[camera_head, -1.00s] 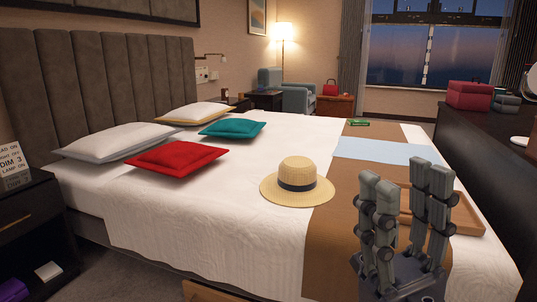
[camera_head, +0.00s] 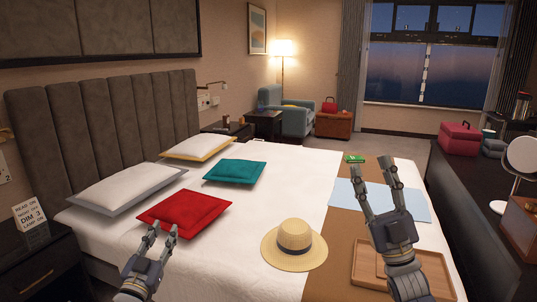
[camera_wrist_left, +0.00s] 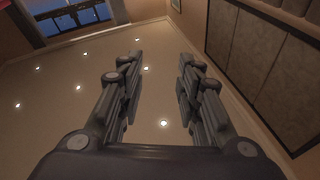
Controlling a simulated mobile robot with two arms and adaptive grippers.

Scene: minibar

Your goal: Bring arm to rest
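My left gripper (camera_head: 162,230) comes in low at the left of the head view, in front of the bed's red pillow (camera_head: 185,212). Its fingers are apart with nothing between them. In the left wrist view its open fingers (camera_wrist_left: 160,70) show against the ceiling and its small lights, so it points upward. My right gripper (camera_head: 371,163) is raised at the right of the head view, over the brown bed runner. Its fingers are spread and it looks empty; a small green item (camera_head: 355,159) appears behind one fingertip.
A straw hat (camera_head: 294,245) lies mid-bed. A wooden tray (camera_head: 366,272) is partly behind my right gripper. A dark counter (camera_head: 465,200) with a red box (camera_head: 460,138) and round mirror (camera_head: 522,158) runs along the right. A nightstand (camera_head: 40,262) stands left.

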